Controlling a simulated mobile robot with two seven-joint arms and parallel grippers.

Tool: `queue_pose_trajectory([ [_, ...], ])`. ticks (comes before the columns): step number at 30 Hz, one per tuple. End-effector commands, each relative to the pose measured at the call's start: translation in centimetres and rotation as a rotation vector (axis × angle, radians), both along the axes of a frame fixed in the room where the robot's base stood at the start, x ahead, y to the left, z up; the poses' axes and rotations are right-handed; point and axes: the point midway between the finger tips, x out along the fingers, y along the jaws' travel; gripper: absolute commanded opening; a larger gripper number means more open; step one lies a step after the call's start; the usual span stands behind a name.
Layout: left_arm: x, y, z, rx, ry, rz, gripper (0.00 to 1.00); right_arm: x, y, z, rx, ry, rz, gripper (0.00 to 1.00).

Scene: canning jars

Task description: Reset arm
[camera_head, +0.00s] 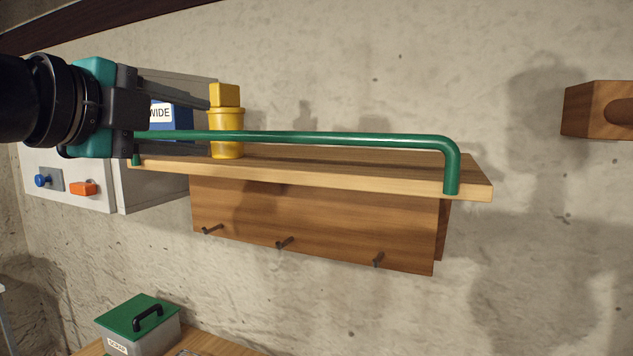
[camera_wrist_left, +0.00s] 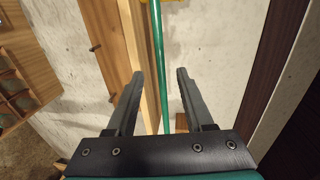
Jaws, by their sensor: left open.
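My left gripper (camera_head: 207,95) reaches in from the left, above the left part of the wall shelf. In the left wrist view its two fingers (camera_wrist_left: 160,73) are apart, with nothing held between them; the green rail (camera_wrist_left: 157,50) passes behind the gap. A yellow jar (camera_head: 226,133) with a square yellow top stands on the shelf (camera_head: 350,170), just beyond the fingertips in the head view. I cannot tell whether the fingers touch it. A blue box (camera_head: 168,118) with a "WIDE" label is partly hidden behind the gripper. My right gripper is not in view.
The green rail (camera_head: 330,138) runs along the shelf front. A grey cabinet (camera_head: 85,160) with blue and orange controls is at left. A green-lidded box (camera_head: 137,322) stands below. A wooden wall block (camera_head: 590,108) is at right.

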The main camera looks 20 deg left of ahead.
Motion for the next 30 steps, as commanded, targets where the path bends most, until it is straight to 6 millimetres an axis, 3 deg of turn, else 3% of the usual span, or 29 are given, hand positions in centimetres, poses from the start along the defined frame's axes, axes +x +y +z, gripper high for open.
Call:
queue_pose_trajectory([
  [5, 0.8, -0.4, -1.1, -0.015, 0.023, -0.008, 0.52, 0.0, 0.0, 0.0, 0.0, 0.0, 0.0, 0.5],
  [8, 2.4, -1.3, -3.7, -0.048, 0.071, -0.019, 0.52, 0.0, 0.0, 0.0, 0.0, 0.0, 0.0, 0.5],
  [13, 5.4, -3.5, -10.6, -0.156, 0.192, -0.026, 0.52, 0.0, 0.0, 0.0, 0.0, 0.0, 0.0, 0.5],
  [19, 7.0, -5.9, -19.6, -0.316, 0.336, 0.005, 0.52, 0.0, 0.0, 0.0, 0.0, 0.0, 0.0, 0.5],
  [25, 6.2, -8.1, -28.6, -0.496, 0.482, 0.085, 0.52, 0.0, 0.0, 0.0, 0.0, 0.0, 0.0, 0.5],
  [30, 3.8, -9.5, -36.0, -0.654, 0.606, 0.202, 0.52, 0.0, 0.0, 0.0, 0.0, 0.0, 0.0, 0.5],
])
